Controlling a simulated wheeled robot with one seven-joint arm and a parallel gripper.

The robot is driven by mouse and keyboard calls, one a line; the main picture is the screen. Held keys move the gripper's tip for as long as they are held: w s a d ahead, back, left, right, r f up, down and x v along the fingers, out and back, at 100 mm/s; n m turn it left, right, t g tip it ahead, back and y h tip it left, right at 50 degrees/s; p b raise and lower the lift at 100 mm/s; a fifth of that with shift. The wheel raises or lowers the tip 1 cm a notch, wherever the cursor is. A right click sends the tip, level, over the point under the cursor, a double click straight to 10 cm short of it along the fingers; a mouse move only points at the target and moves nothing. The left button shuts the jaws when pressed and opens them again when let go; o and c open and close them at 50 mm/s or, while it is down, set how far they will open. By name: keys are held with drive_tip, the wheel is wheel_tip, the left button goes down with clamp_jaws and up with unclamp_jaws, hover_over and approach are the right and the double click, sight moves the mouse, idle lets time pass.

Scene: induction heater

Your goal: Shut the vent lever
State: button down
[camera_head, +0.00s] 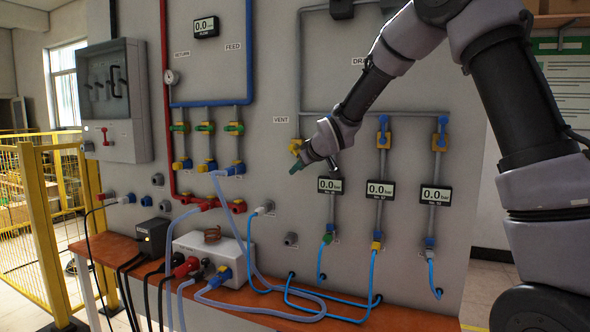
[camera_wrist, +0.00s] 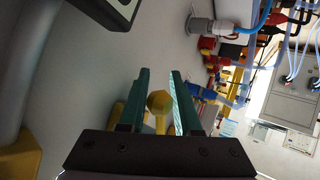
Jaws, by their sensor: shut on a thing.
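The VENT label (camera_head: 281,120) is on the panel, up and left of the yellow vent lever (camera_head: 295,146). My gripper (camera_head: 297,167) is at this lever, its teal fingers just below the yellow part in the head view. In the wrist view, the round yellow end of the lever (camera_wrist: 160,102) sits between the two fingers of my gripper (camera_wrist: 160,76), which is shut on it. My gripper and wrist hide the valve body and part of its pipe, so the lever's exact angle cannot be told.
Two blue-handled valves (camera_head: 383,132) (camera_head: 440,132) stand right of my arm. Pressure displays (camera_head: 330,186) are mounted just below my wrist. Green-handled valves (camera_head: 206,127) are to the left. Hoses and a white box (camera_head: 212,254) occupy the shelf (camera_head: 385,318) below.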

drive_tip(key=shift+s+d+r+n+g+h, duration=0.1)
drive_tip(key=shift+s+d+n+g+h, duration=0.05)
drive_tip(key=shift+d+n+g+h, duration=0.2)
idle(0.4)
drive_tip(key=c, duration=0.6)
unclamp_jaws()
drive_tip(key=v, duration=1)
drive_tip(key=shift+s+r, duration=0.25)
drive_tip(key=shift+s, duration=0.1)
